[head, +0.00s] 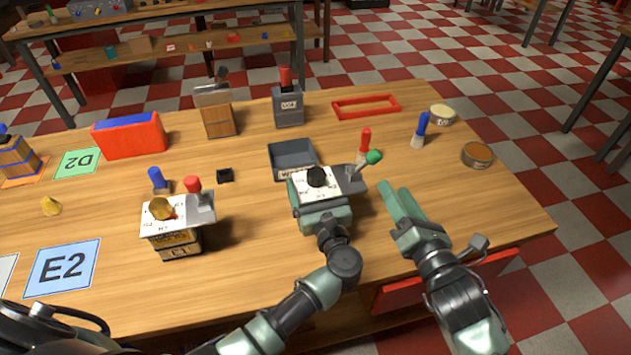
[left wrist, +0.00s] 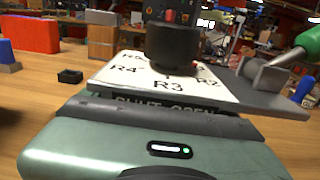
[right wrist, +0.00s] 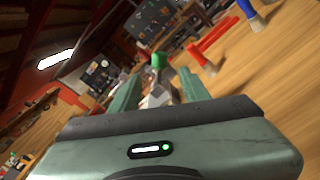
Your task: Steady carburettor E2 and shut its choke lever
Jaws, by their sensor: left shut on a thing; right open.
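My left gripper (head: 322,218) is shut on the body of a carburettor with a white top plate (head: 326,186). The plate has a black knob (head: 317,176) and R labels, which show in the left wrist view (left wrist: 167,86). "SHUT" and "OPEN" lettering shows below the plate's edge there, partly hidden. A grey lever with a green ball (head: 373,157) sticks out at the carburettor's right. My right gripper (head: 398,190) is open and empty, to the right of the lever and apart from it. In the right wrist view the green ball (right wrist: 158,60) appears between the fingers, beyond them.
A second carburettor (head: 176,222) with a yellow knob and red-tipped lever stands at left, near the E2 card (head: 62,268). Behind are a grey tray (head: 292,158) and a grey box (head: 288,107). A red-handled brush (head: 364,142) stands close behind the lever. The table's front right is clear.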

